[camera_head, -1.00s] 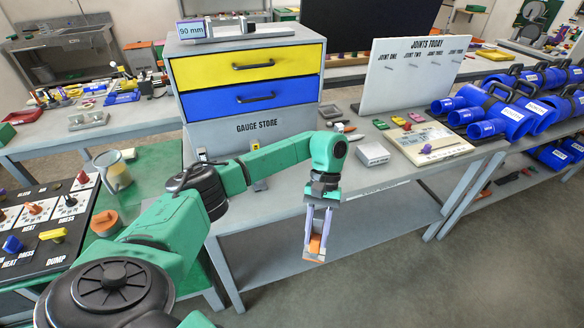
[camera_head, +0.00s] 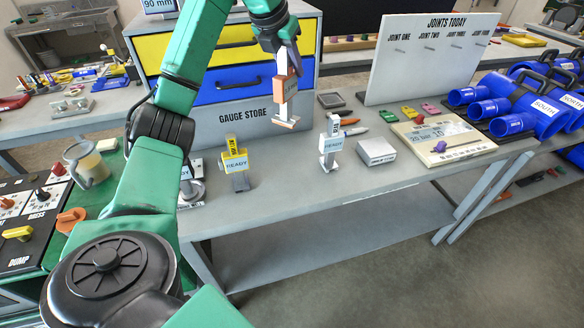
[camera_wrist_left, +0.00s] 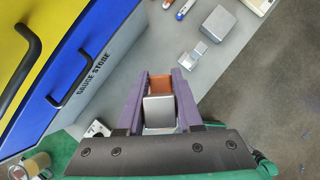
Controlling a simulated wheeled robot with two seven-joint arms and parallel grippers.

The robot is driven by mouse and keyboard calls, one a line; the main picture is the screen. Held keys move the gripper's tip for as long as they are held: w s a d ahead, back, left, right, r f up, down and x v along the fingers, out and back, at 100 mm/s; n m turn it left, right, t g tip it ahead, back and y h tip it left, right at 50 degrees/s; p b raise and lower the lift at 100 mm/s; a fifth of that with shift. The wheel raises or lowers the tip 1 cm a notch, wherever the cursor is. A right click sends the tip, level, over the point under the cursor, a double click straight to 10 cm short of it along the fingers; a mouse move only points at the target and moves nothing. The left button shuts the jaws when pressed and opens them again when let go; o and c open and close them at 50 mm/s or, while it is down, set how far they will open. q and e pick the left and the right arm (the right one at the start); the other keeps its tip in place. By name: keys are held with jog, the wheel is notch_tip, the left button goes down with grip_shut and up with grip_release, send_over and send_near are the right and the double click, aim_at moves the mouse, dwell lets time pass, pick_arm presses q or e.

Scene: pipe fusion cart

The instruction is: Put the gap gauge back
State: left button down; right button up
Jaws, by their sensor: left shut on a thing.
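My left gripper (camera_head: 288,62) is shut on an orange and light grey gauge (camera_head: 283,95), held upright above the bench in front of the blue drawer; I take it to be the gap gauge. In the left wrist view the purple fingers (camera_wrist_left: 160,80) hold it, with its orange part (camera_wrist_left: 160,82) and a grey metal block (camera_wrist_left: 158,112) between them. A yellow piece marked READY (camera_head: 235,161) stands on the bench below left. My right gripper is not in view.
The gauge store (camera_head: 245,118) with yellow and blue drawers stands close behind the held gauge. A grey box (camera_head: 376,152), a beige board (camera_head: 443,142) and the JOINTS TODAY panel (camera_head: 430,60) are to the right. The bench front (camera_head: 300,195) is clear.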

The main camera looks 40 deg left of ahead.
aim_at(287, 102)
pick_arm(q)
jog(key=f, duration=0.3)
jog(key=f+b, duration=0.1)
jog(key=f, duration=0.2)
jog(key=s+f, duration=0.1)
jog(key=f, duration=0.2)
jog(key=shift+a+b, duration=0.2)
jog(key=shift+b, duration=0.15)
notch_tip(287, 102, down, 10)
jog(key=shift+w+f, duration=0.15)
jog(key=shift+f, duration=0.1)
jog(key=c, duration=0.6)
grip_release()
jog(key=shift+o, duration=0.2)
